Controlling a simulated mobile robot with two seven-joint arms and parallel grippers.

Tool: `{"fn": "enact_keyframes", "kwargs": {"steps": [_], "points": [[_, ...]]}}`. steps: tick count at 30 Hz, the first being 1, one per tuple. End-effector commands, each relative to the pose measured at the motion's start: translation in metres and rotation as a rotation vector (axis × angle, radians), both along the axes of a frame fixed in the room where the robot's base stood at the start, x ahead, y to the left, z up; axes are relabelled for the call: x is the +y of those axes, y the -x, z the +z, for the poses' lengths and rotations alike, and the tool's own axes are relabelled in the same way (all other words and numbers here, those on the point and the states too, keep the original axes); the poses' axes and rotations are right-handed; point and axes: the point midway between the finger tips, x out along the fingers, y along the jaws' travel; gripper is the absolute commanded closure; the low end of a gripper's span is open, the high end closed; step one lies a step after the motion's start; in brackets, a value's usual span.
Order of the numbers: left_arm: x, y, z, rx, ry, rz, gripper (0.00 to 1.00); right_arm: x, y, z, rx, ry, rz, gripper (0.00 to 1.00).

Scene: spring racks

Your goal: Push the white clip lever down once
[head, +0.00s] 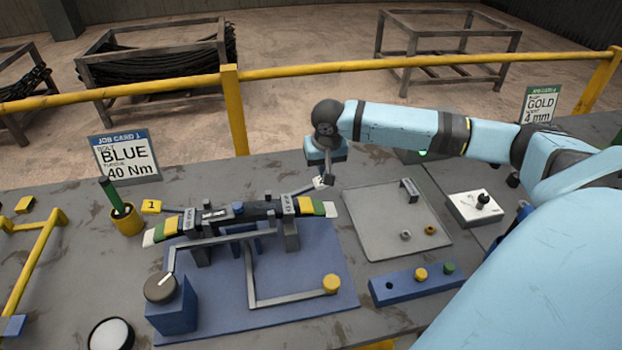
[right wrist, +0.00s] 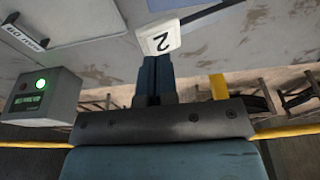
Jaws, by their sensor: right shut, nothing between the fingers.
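The white clip lever (head: 319,183) is a thin dark bar with a white end plate, at the right end of the leaf-spring stack (head: 240,213) on the blue fixture. The bar slopes up to the right toward the plate. In the right wrist view the plate (right wrist: 160,38) shows the number 2. My right gripper (head: 329,179) is shut and empty, pointing down right beside the white plate. Its fingertips (right wrist: 155,58) overlap the plate's edge in the wrist view; I cannot tell whether they touch it. My left gripper is out of view.
A yellow lever plate marked 1 (head: 151,207) is at the stack's left end. A blue base plate (head: 300,280) carries a knob block (head: 172,308) and a bent bar. A grey tray (head: 385,235) with small parts lies right. A yellow rail (head: 300,72) runs behind the bench.

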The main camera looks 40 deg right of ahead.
Motion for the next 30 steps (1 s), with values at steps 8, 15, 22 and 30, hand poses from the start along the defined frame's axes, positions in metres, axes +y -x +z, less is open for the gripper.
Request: {"fn": "enact_keyframes", "kwargs": {"steps": [8,15,22,30], "points": [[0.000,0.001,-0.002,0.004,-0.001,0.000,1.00,0.000,0.000,0.000,0.000,0.000,0.000,1.00],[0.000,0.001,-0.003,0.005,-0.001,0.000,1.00,0.000,0.000,-0.010,0.001,0.000,0.000,1.00],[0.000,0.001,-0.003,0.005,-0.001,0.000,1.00,0.000,0.000,-0.022,0.001,0.000,0.000,1.00],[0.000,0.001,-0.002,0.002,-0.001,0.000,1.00,0.000,0.000,-0.036,0.002,0.000,0.001,1.00]]}}
